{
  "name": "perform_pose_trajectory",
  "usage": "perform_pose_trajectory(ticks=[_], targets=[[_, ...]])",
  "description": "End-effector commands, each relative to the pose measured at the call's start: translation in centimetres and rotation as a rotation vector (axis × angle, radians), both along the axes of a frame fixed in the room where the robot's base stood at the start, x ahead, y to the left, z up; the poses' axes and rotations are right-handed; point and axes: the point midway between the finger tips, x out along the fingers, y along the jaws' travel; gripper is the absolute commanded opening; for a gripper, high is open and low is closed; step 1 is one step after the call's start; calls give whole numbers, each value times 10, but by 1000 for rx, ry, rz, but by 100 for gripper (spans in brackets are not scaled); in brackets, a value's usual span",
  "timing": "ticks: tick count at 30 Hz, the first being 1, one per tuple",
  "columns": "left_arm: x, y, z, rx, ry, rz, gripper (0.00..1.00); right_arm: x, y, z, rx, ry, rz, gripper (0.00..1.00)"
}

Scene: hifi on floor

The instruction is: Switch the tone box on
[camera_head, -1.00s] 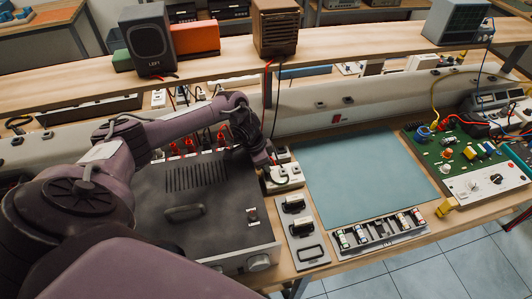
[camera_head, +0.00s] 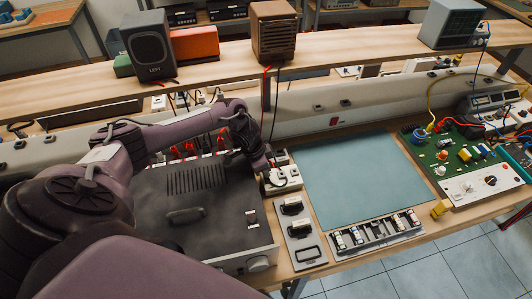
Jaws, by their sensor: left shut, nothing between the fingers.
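A small white box (camera_head: 286,179) with dark sockets or switches on top stands between the dark amplifier and the teal mat. It may be the tone box; no label is readable. My left gripper (camera_head: 268,176) points down at its left side, fingers shut and empty. I cannot tell whether the fingertips touch it, and the gripper hides part of its left end. The dark amplifier (camera_head: 215,212) lies under my left arm, with red plugs (camera_head: 190,148) along its back. My right gripper is not in view.
The teal mat (camera_head: 365,180) is bare. In front lie a grey plate with black clips (camera_head: 298,230) and a strip of small parts (camera_head: 375,232). A green circuit board (camera_head: 455,160) is at right. A shelf with a "LEFT" speaker (camera_head: 150,48) and a brown speaker (camera_head: 273,30) runs behind.

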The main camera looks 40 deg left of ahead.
Motion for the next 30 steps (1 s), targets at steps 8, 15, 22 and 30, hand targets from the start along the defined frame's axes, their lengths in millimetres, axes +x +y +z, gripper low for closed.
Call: perform_pose_trajectory(ticks=[8, 15, 22, 30], targets=[[1, 19, 42, 4, -4, 5, 0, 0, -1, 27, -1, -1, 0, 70], [-3, 34, 87, 4, -8, 4, 0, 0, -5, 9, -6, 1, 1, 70], [-6, 44, 119, 2, -7, 3, 0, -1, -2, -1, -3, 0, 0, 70], [-7, 46, 129, 1, -5, 3, 0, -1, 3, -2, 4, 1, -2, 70]])
